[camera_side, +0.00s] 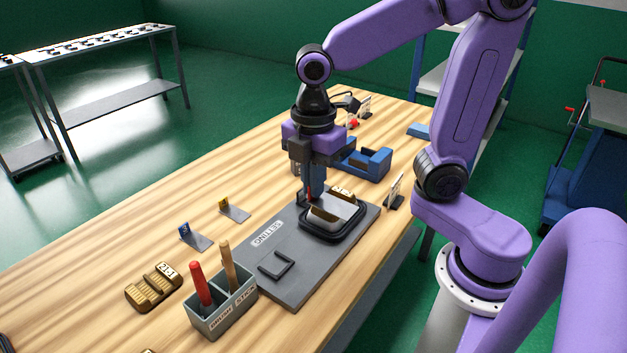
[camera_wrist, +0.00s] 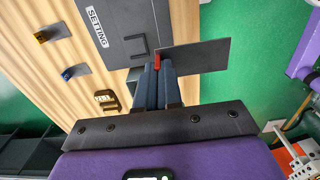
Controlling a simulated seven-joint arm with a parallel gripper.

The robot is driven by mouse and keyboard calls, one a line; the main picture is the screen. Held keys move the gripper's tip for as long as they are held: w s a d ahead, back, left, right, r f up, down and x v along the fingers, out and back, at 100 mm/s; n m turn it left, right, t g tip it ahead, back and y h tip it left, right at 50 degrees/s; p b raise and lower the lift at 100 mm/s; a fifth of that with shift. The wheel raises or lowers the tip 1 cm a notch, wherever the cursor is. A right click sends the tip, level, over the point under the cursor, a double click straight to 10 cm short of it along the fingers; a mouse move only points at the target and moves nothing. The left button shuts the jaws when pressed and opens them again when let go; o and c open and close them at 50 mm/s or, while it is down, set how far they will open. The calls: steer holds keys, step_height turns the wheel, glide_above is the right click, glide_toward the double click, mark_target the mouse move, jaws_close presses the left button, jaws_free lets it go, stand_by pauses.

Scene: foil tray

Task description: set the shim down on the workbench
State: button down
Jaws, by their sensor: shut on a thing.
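The shim is a thin grey plate (camera_wrist: 195,57) with a red tab (camera_wrist: 156,60). My gripper (camera_side: 311,198) is shut on the red tab, which shows between the fingertips in the wrist view (camera_wrist: 155,67). In the side view the plate (camera_side: 333,212) appears over or within a dark-rimmed tray (camera_side: 329,236) on the grey setting board (camera_side: 290,283). I cannot tell whether the plate touches the tray. The wooden workbench (camera_side: 110,262) lies under the board.
Two plates with a blue tab (camera_side: 190,236) and yellow tab (camera_side: 234,209) lie left of the board. A brass block (camera_side: 153,288) and a grey holder (camera_side: 226,306) with two handles stand at the front. A blue fixture (camera_side: 366,165) stands behind. The bench's left side has bare wood.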

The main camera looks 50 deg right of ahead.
steer(key=w+d+f+m, duration=0.3)
steer(key=w+m, duration=0.1)
steer(key=w, duration=0.4)
steer(key=w+d+f+m, duration=0.2)
steer(key=w+d+m, duration=0.25)
steer(key=w, duration=0.35)
steer(key=w+d+f+m, duration=0.3)
steer(key=w+m, duration=0.2)
steer(key=w, duration=0.2)
steer(key=w+d+f+m, duration=0.5)
steer(key=d, duration=0.3)
steer(key=shift+n, duration=0.25)
steer(key=shift+f, duration=4.3)
